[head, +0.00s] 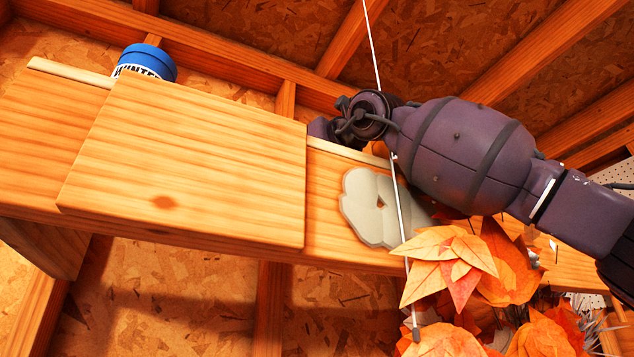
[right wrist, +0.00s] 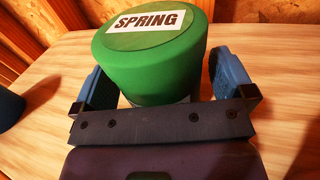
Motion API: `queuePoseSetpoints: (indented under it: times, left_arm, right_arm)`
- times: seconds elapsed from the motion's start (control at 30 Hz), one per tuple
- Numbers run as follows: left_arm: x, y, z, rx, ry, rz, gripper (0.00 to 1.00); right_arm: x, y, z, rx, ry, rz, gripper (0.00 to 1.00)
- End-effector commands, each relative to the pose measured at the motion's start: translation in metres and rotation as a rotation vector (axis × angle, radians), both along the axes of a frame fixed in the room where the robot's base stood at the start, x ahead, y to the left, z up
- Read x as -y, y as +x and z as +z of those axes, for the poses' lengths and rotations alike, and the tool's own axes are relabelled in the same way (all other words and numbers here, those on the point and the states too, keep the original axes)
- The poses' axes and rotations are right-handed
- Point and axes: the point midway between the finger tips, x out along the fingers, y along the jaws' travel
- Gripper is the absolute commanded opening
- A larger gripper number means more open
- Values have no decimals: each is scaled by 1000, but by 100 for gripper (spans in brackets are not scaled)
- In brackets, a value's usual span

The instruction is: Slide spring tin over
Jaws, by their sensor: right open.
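The green spring tin (right wrist: 150,72) stands upright on a pale wooden shelf in the right wrist view, with a white SPRING label on its lid. My right gripper (right wrist: 158,66) is open, with one blue finger pad on each side of the tin. I cannot tell whether either pad touches it. In the head view my right arm comes in from the right over the shelf. Its gripper end is largely hidden behind a wooden board, and the spring tin is hidden there. My left gripper is in neither view.
A blue-lidded winter tin (head: 146,63) stands farther left behind the board (head: 190,160). A dark blue object (right wrist: 8,108) shows at the wrist view's left edge. A pale plaque (head: 370,208), a thin rod (head: 401,215) and orange leaves (head: 450,262) are near my right arm.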

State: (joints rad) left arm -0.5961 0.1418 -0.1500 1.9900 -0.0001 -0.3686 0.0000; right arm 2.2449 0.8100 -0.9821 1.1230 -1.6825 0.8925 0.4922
Motion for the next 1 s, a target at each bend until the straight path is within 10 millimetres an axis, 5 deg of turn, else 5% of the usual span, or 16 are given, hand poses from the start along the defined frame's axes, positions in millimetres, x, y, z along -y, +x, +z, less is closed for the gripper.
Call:
queuePoseSetpoints:
  times: [0.4, 0.7, 1.0]
  left_arm:
    - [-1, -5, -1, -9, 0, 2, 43]
    - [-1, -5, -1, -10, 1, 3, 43]
    - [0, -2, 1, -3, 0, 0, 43]
  right_arm:
    - [-3, 4, -1, 0, 0, 0, 98]
    - [-3, 4, -1, 0, 0, 0, 52]
    - [1, 5, 0, -1, 1, 2, 50]
